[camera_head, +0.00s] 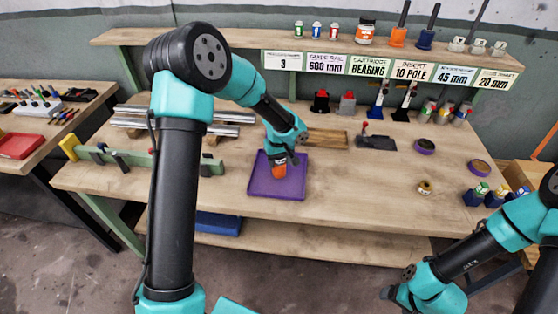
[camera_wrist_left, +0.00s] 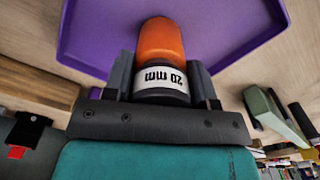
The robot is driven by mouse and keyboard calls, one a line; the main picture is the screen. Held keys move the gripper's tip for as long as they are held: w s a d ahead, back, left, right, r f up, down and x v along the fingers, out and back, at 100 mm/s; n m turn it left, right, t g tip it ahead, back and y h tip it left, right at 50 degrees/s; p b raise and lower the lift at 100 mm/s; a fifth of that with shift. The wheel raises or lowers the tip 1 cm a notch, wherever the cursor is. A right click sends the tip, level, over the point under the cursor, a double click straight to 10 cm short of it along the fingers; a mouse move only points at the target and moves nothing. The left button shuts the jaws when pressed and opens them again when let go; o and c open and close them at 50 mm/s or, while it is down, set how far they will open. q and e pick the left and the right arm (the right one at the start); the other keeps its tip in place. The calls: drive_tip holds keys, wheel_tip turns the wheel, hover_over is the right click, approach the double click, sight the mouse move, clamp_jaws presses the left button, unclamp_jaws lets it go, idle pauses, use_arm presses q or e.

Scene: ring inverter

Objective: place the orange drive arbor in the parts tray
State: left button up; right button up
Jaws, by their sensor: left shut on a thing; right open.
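The orange drive arbor (camera_head: 279,168) is an orange cylinder with a white label band, which reads "20 MM" upside down in the left wrist view (camera_wrist_left: 160,45). My left gripper (camera_head: 282,157) is shut on it around the labelled end (camera_wrist_left: 160,85). The purple parts tray (camera_head: 262,187) lies on the bench, and the arbor is over it in both views. I cannot tell whether the arbor touches the tray floor. The tray also shows in the left wrist view (camera_wrist_left: 235,35). My right gripper (camera_head: 392,293) is open at the lower right, in front of the bench, away from the tray.
A wooden block (camera_head: 328,139) lies behind the tray. A dark plate with a red knob (camera_head: 376,142) is right of it. Metal rods (camera_head: 225,117) and a green rail (camera_head: 150,160) are at left. A tape roll (camera_head: 425,187) sits at right; bench between is clear.

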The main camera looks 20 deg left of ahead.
use_arm(q)
drive_tip(key=shift+f, duration=0.1)
drive_tip(key=o, duration=1.2)
drive_tip(key=shift+c, duration=0.2)
wheel_tip(320, 180, up, 12)
drive_tip(key=shift+r, duration=0.1)
